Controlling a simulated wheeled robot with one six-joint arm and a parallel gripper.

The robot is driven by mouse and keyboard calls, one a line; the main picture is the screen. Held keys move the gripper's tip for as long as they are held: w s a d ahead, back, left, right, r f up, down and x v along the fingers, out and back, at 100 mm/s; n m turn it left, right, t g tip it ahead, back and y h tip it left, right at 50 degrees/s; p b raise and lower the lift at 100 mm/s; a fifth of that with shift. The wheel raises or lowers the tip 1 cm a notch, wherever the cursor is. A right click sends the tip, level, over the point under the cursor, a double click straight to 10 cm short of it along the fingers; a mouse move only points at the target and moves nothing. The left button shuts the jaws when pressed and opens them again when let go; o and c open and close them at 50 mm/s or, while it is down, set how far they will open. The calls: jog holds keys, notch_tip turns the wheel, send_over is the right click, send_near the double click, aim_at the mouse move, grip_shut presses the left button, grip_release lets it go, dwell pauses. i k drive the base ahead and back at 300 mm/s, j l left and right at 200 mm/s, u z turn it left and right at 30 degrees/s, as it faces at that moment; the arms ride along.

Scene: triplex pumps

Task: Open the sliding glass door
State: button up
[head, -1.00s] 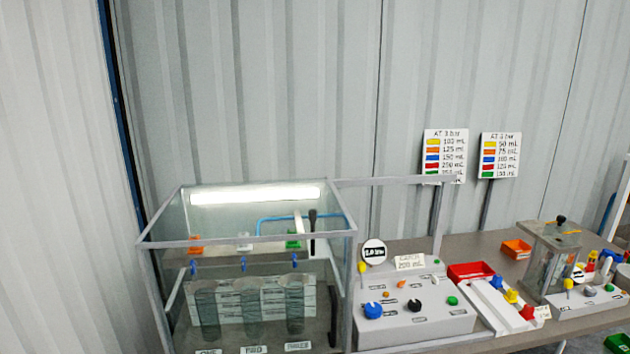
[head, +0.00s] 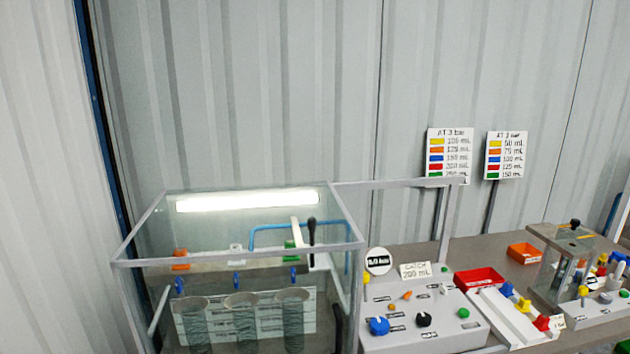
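A glass-walled cabinet (head: 130,257) with a grey frame stands at the lower left of the head view. A lit white lamp bar (head: 247,201) shows at its top. Inside are several grey cylinders (head: 241,325), blue taps (head: 237,279) and orange, white and green blocks on a ledge. A black upright handle (head: 312,231) shows at the cabinet's right part, and a pale bar runs along its left side. I cannot tell which pane slides or whether it stands open. A grey rail frame (head: 400,183) extends right from the cabinet top. My gripper is not in view.
Right of the cabinet is a grey control panel (head: 405,335) with coloured knobs. Beyond it are a red tray (head: 480,280), an orange tray (head: 524,253) and a second, smaller clear-walled unit (head: 562,265). Two sign boards (head: 450,156) stand behind. A corrugated wall closes off the back.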

aim_at(114, 265)
jog(key=i+l+z, duration=0.1)
jog(key=l, duration=0.25)
jog(key=i+j+z, duration=0.1)
jog(key=k+l+z, duration=0.1)
jog(key=k+l, duration=0.15)
jog(key=u, duration=1.5)
